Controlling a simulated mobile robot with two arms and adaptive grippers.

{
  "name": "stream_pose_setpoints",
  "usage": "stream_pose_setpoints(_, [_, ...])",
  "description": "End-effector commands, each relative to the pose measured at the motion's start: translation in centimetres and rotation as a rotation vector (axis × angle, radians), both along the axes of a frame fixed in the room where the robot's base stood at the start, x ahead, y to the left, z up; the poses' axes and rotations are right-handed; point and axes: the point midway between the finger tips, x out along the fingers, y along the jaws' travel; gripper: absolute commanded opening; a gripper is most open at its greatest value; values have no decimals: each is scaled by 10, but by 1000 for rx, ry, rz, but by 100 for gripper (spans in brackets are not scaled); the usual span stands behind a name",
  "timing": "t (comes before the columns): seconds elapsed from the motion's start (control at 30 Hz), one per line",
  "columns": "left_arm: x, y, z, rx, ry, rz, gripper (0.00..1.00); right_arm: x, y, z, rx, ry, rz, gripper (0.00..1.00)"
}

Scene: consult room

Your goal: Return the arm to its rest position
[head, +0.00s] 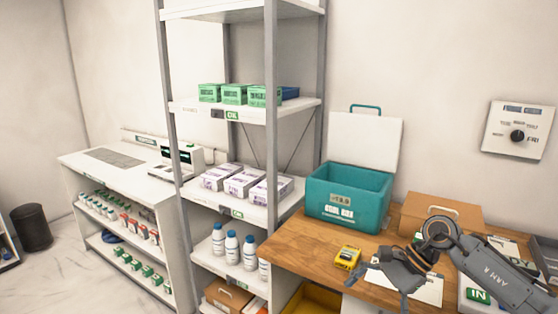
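My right arm, marked "ARM R", comes in from the right over the wooden desk (290,238). Its gripper (378,287) hangs over the desk with its fingers spread apart, and I see nothing between them. A small yellow device (347,257) stands on the desk just left of the gripper, apart from it as far as I can tell. A white paper sheet (430,291) lies on the desk, partly hidden by the gripper. My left gripper is not in view.
A teal box (349,193) with its white lid raised stands at the back of the desk. A brown carton (440,210) is beside it, behind my arm. A stocked shelf unit (272,90) rises left of the desk. A green "IN" label (478,295) lies beneath the arm.

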Motion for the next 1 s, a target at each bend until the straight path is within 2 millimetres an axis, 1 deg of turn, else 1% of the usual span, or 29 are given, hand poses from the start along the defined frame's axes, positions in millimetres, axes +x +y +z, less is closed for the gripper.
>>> stream_pose_setpoints(0.03, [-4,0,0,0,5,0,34,3,20,-14,102,78,-86,100])
stream_pose_setpoints(0.07, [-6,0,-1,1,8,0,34,6,31,-20,172,130,-150,100])
stream_pose_setpoints(0.1, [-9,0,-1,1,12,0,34,12,46,-28,272,215,-251,100])
stream_pose_setpoints(0.13, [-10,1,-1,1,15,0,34,17,57,-35,355,290,-338,100])
stream_pose_setpoints(0.17, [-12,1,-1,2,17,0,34,23,66,-44,440,377,-433,100])
stream_pose_setpoints(0.2, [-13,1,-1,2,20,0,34,33,74,-58,559,508,-578,100])
stream_pose_setpoints(0.27, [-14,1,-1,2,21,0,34,48,78,-84,732,726,-809,100])
stream_pose_setpoints(0.3, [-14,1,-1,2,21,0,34,57,74,-108,842,879,-971,100])
stream_pose_setpoints(0.37, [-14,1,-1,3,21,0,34,64,60,-152,989,1109,-1216,100])
stream_pose_setpoints(0.4, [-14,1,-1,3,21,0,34,65,49,-179,1067,1235,-1352,100])
stream_pose_setpoints(0.47, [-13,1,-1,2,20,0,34,60,32,-221,1164,1401,-1538,100])
stream_pose_setpoints(0.5, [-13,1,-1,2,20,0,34,52,21,-248,1220,1500,-1653,100])
stream_pose_setpoints(0.57, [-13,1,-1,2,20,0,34,37,6,-289,1293,1630,-1816,100])
stream_pose_setpoints(0.6, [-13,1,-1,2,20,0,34,24,-4,-315,1338,1710,-1920,100])
stream_pose_setpoints(0.67, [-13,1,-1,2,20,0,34,0,-16,-353,1400,1818,-2071,100])
stream_pose_setpoints(0.7, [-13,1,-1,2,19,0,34,-18,-25,-378,-1374,-1799,2074,100])
stream_pose_setpoints(0.77, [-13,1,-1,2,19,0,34,-46,-35,-411,-1278,-1684,1982,100])
stream_pose_setpoints(0.8, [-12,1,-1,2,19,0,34,-68,-41,-433,-1217,-1609,1922,100])
stream_pose_setpoints(0.87, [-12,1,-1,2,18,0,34,-102,-49,-463,-1132,-1496,1835,100])
stream_pose_setpoints(0.9, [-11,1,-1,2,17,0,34,-126,-53,-482,-1080,-1422,1779,100])
stream_pose_setpoints(0.97, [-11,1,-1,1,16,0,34,-164,-58,-508,-1006,-1310,1697,100])
stream_pose_setpoints(1.0, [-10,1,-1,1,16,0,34,-191,-61,-523,-959,-1237,1644,100])
